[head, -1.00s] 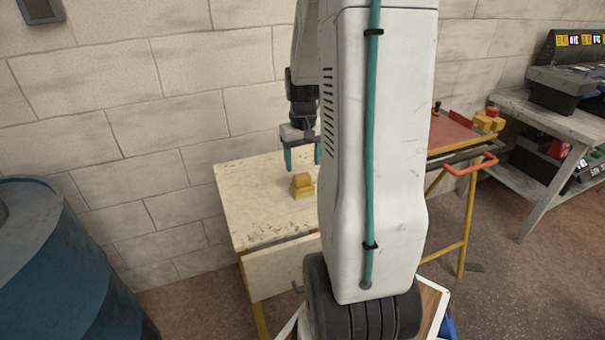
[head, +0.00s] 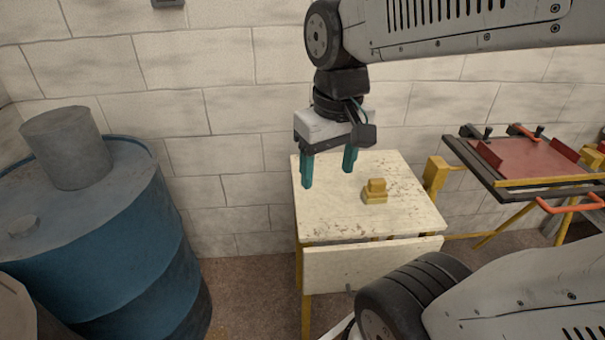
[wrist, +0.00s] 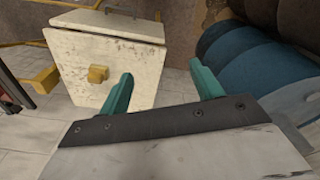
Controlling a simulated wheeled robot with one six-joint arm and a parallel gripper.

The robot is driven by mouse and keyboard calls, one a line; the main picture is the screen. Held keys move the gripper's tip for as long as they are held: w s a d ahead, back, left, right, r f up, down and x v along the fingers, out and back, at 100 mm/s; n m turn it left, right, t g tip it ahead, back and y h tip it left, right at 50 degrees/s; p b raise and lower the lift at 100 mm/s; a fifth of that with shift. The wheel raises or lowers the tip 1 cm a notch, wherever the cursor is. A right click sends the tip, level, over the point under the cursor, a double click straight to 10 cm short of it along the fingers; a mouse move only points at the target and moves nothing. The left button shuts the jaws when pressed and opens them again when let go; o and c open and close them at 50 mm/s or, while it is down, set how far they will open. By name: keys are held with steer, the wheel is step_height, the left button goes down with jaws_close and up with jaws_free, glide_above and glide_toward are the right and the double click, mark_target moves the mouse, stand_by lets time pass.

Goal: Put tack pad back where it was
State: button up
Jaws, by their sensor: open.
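The tack pad looks to be the small yellow stepped block (head: 375,191) standing on the cream side table, right of the table's middle. It also shows in the wrist view (wrist: 97,74), left of my fingers. My gripper (head: 328,170) has two teal fingers spread apart with nothing between them. It hangs above the back left part of the table, to the left of the block and apart from it. The fingers also show in the wrist view (wrist: 163,88). Nothing hides the block in the head view.
The cream table (head: 335,220) is otherwise bare, with a front flap (head: 370,264). A blue drum (head: 110,250) with a grey can (head: 65,147) on top stands at left. A red-topped frame bench (head: 525,158) with orange handles is at right. A block wall closes the back.

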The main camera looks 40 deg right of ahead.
steer(key=s+a+n, duration=0.1)
steer(key=s+a, duration=0.3)
steer(key=s, duration=0.1)
steer(key=shift+w+a+f, duration=0.1)
stand_by(1.0)
